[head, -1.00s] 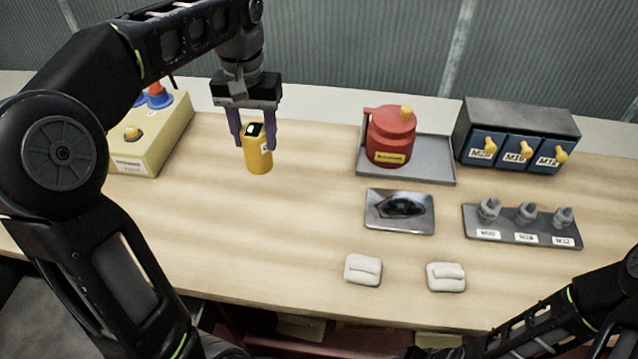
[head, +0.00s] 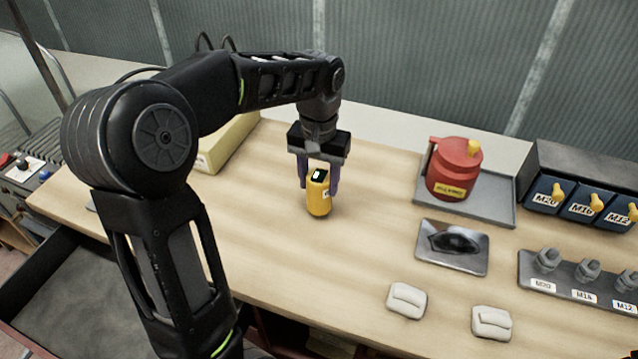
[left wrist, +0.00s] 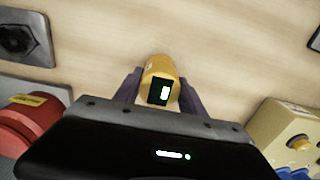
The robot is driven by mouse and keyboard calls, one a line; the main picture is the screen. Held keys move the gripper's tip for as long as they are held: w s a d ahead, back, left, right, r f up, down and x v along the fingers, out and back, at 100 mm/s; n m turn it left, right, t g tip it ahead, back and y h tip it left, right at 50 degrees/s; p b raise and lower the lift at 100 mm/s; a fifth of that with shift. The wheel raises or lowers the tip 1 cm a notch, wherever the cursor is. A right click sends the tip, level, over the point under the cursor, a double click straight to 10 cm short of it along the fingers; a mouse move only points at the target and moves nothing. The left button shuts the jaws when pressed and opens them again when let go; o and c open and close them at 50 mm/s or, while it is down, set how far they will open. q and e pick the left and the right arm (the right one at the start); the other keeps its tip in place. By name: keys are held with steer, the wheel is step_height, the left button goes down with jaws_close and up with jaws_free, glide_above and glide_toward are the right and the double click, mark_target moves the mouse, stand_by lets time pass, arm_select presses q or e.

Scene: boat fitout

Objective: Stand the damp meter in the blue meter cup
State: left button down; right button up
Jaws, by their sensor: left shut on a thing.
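The damp meter (head: 318,197) is a yellow, rounded body with a dark top and a small lit screen. My left gripper (head: 319,180) is shut on it, one finger on each side, and holds it upright over the open middle of the bench. Whether its base touches the wood is hard to tell. In the left wrist view the meter (left wrist: 160,82) sits between the two purple-grey fingers. I cannot make out a blue meter cup for certain; blue round parts (left wrist: 292,173) show at the lower right of the left wrist view. My right gripper is out of view.
A beige box (head: 228,142) stands behind my left arm, partly hidden. To the right are a red pot (head: 453,170) on a grey tray (head: 492,208), a metal plate (head: 432,257), two pale pads (head: 406,300) and labelled bins (head: 548,193). Bare wood surrounds the meter.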

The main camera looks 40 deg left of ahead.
arm_select(q)
steer(key=shift+f, duration=0.7)
steer(key=shift+f, duration=0.2)
steer(key=c, duration=0.7)
jaws_free()
steer(key=shift+o, duration=0.2)
steer(key=shift+r, duration=0.1)
